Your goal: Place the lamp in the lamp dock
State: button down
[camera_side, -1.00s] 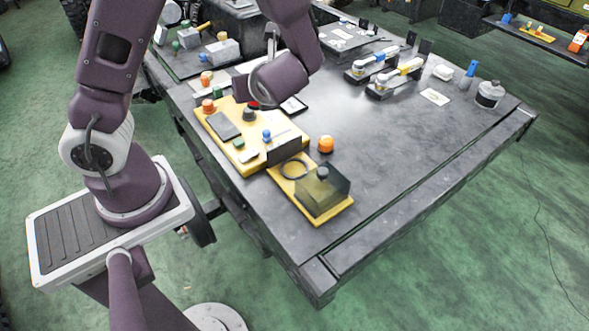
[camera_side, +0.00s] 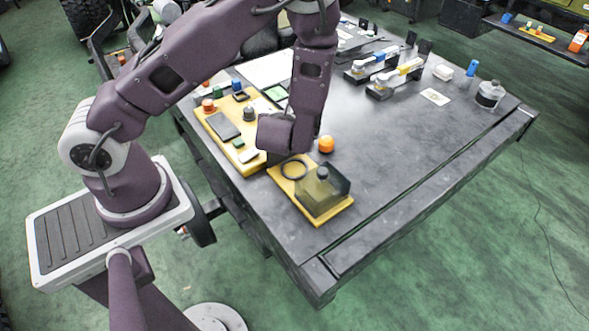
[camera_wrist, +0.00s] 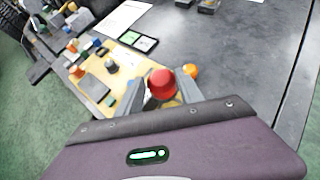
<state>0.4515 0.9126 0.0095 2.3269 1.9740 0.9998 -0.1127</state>
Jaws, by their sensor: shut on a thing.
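A red-domed lamp (camera_wrist: 161,82) is between the fingers of my gripper (camera_wrist: 163,92) in the wrist view. My gripper is shut on it. In the side view my wrist hides both the fingers and the lamp, close to the front end of the larger yellow board (camera_side: 257,163). An orange dome (camera_side: 326,144) sits on the table just right of my wrist; it also shows beyond the lamp in the wrist view (camera_wrist: 190,71). I cannot tell which fitting is the lamp dock.
A smaller yellow board carries a dark ring (camera_side: 293,170) and a smoky clear box (camera_side: 323,188) at the near table edge. The larger board holds a dark flat panel (camera_side: 223,126), a grey knob (camera_side: 249,113) and an orange button (camera_side: 208,105). The table's middle right is clear.

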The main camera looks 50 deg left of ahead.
notch_tip(320, 180, down, 13)
jog(key=shift+f, duration=0.1)
dwell(0.3)
jog(key=c, duration=1)
grip_release()
jog(key=shift+c, duration=0.2)
